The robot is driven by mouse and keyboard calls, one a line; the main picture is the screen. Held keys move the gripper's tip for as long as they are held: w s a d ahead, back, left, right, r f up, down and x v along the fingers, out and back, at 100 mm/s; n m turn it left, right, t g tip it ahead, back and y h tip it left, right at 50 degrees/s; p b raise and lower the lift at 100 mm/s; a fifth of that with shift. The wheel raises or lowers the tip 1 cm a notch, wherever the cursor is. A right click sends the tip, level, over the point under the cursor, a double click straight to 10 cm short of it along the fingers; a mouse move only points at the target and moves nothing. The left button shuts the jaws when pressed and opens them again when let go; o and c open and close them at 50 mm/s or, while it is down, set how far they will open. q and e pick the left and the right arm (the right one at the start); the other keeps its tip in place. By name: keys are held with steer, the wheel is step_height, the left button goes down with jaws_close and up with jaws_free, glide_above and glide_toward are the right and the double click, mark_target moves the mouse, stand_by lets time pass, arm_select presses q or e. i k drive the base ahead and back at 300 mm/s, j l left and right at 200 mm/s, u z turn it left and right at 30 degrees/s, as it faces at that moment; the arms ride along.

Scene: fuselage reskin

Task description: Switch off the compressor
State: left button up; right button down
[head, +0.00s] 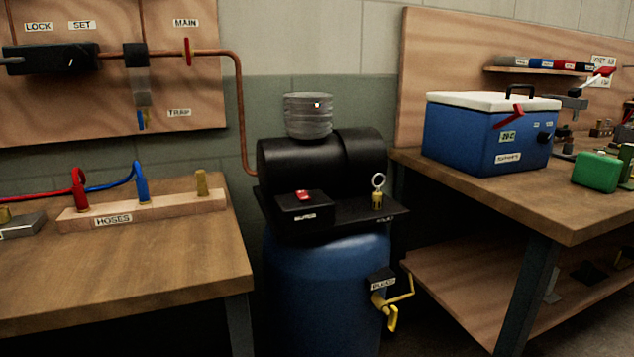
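The compressor stands on the floor between two benches, with a blue tank (325,290), a black motor housing (320,163) and a ribbed grey cylinder (308,117) on top. I cannot tell from here which way the rocker is set. A brass valve with a pull ring (378,192) stands on the plate's right side. A yellow drain valve handle (391,306) sits low on the tank's right. Neither of my grippers is in view.
The left bench (130,265) carries a wooden block labelled HOSES (145,208) with red and blue hoses. A copper pipe (240,100) runs down behind the compressor. The right bench (560,215) holds a blue cooler (485,137) and a green block (597,171). The space above the switch box is clear.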

mark_target(302, 195)
steer(key=j, duration=0.65)
steer(key=k+j, duration=0.1)
steer(key=j, duration=0.5)
steer(key=z, duration=0.05)
